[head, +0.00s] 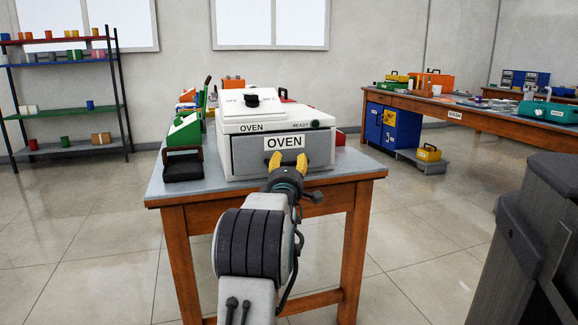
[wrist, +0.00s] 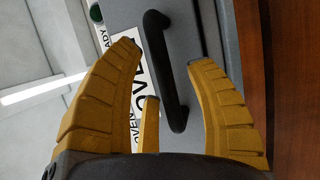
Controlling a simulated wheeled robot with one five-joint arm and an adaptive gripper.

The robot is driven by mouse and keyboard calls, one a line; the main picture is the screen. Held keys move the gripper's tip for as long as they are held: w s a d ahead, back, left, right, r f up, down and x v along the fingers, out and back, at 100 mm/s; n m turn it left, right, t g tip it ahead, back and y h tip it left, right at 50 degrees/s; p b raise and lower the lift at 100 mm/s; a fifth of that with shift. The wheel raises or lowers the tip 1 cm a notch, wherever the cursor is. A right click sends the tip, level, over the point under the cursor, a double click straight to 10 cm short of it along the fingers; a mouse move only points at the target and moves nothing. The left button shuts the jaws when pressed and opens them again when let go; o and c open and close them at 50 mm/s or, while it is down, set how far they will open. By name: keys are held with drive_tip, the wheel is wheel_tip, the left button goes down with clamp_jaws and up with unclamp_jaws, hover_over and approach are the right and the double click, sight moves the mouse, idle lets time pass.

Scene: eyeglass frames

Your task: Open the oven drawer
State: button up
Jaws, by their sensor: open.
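The white oven (head: 245,112) stands on a small wooden table with a grey top. Its grey drawer front (head: 248,157), labelled OVEN, sits flush in the body and looks closed. My gripper (head: 287,158), with yellow fingers, is in front of the drawer and hides part of it. In the wrist view, the black bar handle (wrist: 163,62) on the drawer front (wrist: 215,14) lies between the spread yellow fingers of my gripper (wrist: 163,55). The fingers are open, with visible gaps to the handle. I cannot tell exactly how far the fingertips reach past the bar.
The oven's table (head: 360,166) has a wooden front edge below the drawer. A green device (head: 184,131) and a black stand (head: 183,168) are left of the oven. A shelf (head: 65,105) stands far left, a long workbench (head: 480,115) at right. Floor around the table is clear.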

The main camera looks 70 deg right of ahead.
drive_tip(key=shift+d, duration=0.2)
drive_tip(key=shift+c, duration=0.2)
clamp_jaws()
idle(0.4)
